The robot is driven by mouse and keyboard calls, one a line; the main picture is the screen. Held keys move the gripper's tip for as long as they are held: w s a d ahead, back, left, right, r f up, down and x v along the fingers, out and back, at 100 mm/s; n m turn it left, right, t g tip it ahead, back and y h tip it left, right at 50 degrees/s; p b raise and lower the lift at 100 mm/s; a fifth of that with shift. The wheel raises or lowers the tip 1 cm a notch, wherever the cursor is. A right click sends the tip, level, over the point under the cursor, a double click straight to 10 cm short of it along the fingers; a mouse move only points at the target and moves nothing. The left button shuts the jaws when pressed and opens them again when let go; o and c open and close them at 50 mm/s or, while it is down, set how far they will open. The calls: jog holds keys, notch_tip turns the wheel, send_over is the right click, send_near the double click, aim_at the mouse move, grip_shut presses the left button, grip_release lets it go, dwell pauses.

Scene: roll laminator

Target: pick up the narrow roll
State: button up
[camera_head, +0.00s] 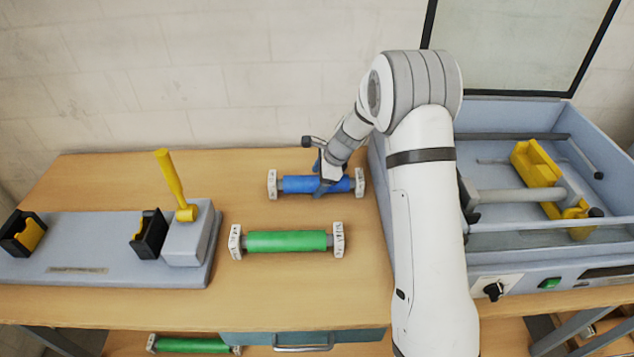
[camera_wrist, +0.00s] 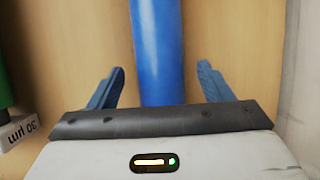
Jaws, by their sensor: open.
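A blue roll (camera_head: 300,184) with white end caps lies on the table near the back. A green roll (camera_head: 287,241) with white end caps lies in front of it and looks somewhat longer. My gripper (camera_head: 328,188) is over the right half of the blue roll. In the wrist view, the blue roll (camera_wrist: 157,45) runs up between the open blue fingers of my gripper (camera_wrist: 160,84), with a gap on both sides. The near part of the roll is hidden by the gripper body. A green roll's cap (camera_wrist: 18,128) marked "30 µm" shows at the left edge.
The laminator (camera_head: 530,260) stands open on the right, its lid raised. A grey stand (camera_head: 100,270) with black-and-yellow holders and a yellow lever (camera_head: 170,178) is on the left. Another green roll (camera_head: 190,345) lies below the tabletop. Bare table (camera_head: 110,185) lies at the back left.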

jog(key=shift+x, duration=1)
jog(key=c, duration=1.4)
